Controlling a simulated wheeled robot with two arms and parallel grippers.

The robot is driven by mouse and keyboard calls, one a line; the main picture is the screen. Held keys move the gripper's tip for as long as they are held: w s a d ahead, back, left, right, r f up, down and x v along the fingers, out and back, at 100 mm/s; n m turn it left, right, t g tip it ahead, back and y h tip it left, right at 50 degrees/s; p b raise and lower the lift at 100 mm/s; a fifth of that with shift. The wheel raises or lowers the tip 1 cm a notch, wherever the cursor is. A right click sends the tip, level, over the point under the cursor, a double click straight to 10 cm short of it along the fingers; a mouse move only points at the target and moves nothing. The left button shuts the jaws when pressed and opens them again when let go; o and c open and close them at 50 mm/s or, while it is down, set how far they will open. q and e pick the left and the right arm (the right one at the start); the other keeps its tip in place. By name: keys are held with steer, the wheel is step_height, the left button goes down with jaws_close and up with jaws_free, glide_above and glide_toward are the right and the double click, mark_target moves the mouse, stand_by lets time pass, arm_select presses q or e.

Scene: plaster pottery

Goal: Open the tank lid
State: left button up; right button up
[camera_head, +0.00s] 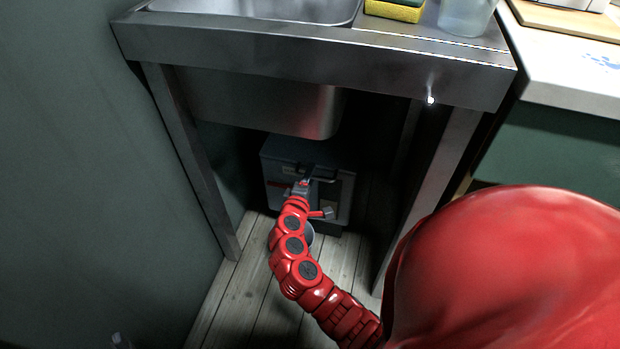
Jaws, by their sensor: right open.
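The tank (343,195) is a dark grey box on the floor under the sink. Its lid (283,152) is the flat top, and it looks closed. A bar-like handle shows at the upper front edge, partly behind my gripper. My right gripper (309,174), on the red arm, is open at the upper front of the tank, by this handle. I cannot tell whether the fingers touch it. The arm hides part of the tank's front. My left gripper is not clearly in view.
The metal sink stand (300,50) is above, with its basin (265,100) hanging low over the tank. Its legs (190,160) stand on both sides. A yellow-green sponge (394,10) and a clear cup (465,15) stand on top. Wooden floor (240,300) lies clear in front.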

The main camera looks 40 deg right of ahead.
jaws_close()
stand_by(1.5)
